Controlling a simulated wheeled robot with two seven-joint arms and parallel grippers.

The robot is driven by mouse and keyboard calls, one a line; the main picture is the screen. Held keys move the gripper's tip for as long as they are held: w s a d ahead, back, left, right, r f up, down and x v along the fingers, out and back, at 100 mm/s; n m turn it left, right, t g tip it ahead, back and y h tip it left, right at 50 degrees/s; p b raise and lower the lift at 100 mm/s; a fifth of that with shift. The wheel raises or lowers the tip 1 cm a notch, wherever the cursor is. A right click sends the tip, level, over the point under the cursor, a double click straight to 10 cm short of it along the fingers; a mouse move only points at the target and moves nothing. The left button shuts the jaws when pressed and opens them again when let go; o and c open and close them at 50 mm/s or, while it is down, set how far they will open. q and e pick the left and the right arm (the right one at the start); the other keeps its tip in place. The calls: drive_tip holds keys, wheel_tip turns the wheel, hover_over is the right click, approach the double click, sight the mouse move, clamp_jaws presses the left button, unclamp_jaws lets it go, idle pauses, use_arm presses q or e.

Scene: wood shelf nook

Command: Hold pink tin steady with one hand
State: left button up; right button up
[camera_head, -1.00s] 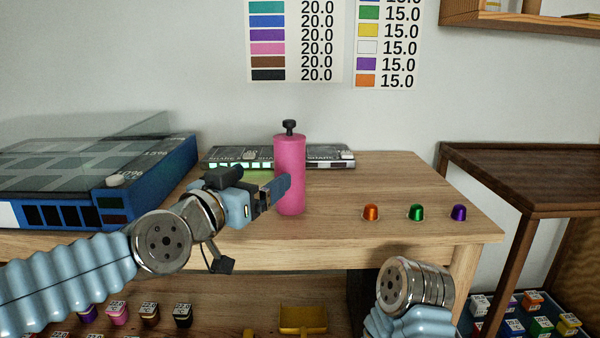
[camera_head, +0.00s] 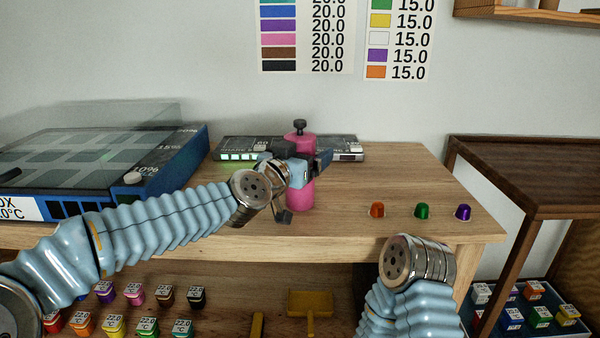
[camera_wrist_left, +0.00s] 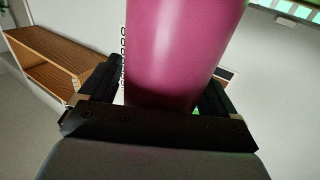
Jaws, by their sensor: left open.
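The pink tin (camera_head: 301,197) stands upright on the wooden table, with a black knob on its lid. My left gripper (camera_head: 318,163) is in front of the tin at its upper half and hides part of it. In the left wrist view the tin (camera_wrist_left: 185,50) fills the middle of the picture, between the two dark fingers of my open left gripper (camera_wrist_left: 165,90). I cannot tell whether either finger touches it. My right arm shows at the lower right of the head view, but its gripper does not show.
A blue box with a clear lid (camera_head: 150,175) is at the left. A flat device (camera_head: 235,150) lies behind the tin.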

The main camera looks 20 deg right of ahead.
sight(303, 140)
use_arm(q)
drive_tip(key=shift+c, duration=0.5)
drive_tip(key=c, duration=1)
drive_tip(key=shift+r+p, duration=0.3)
drive_tip(key=shift+r, duration=0.3)
drive_tip(key=s+r+p, duration=0.1)
drive_tip(key=r, duration=0.1)
drive_tip(key=s+a+r+p, duration=0.1)
drive_tip(key=s+r, duration=0.1)
drive_tip(key=r, duration=0.1)
drive_tip(key=s+r+p, duration=0.1)
drive_tip(key=r, duration=0.2)
drive_tip(key=shift+s+a, duration=0.2)
drive_tip(key=shift+a, duration=0.05)
drive_tip(key=s+a+r+p, duration=0.2)
drive_tip(key=s+a+r, duration=0.1)
drive_tip(key=s, duration=0.5)
drive_tip(key=shift+s+a+r+p, duration=0.2)
drive_tip(key=shift+s+r+p, duration=0.15)
drive_tip(key=shift+s+r, duration=0.05)
